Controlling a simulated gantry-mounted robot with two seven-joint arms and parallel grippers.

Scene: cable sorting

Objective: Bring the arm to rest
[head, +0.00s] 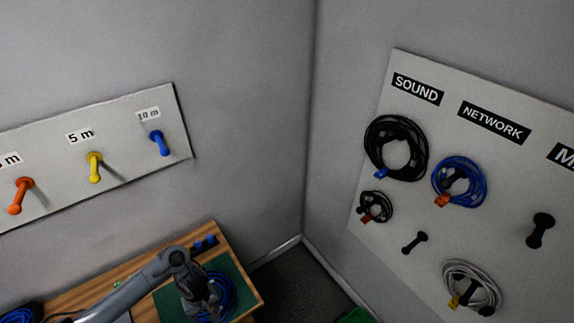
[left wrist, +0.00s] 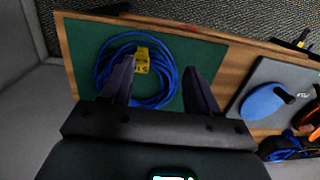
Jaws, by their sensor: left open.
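My left gripper (head: 203,303) hangs over the wooden table at the lower left of the head view. In the left wrist view its two fingers (left wrist: 161,66) are apart, with nothing held between them. A coiled blue cable (left wrist: 102,74) with a yellow tag (left wrist: 141,62) lies on the green mat (left wrist: 85,40) beyond the fingers. The coil also shows in the head view (head: 229,297), partly hidden by my gripper. My right gripper is in neither view.
A wall panel (head: 60,150) has orange, yellow and blue pegs. Another panel (head: 405,65), labelled SOUND and NETWORK, holds several coiled cables and some bare black pegs. A blue oval object (left wrist: 262,103) and more cable (left wrist: 283,148) lie at the right in the wrist view.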

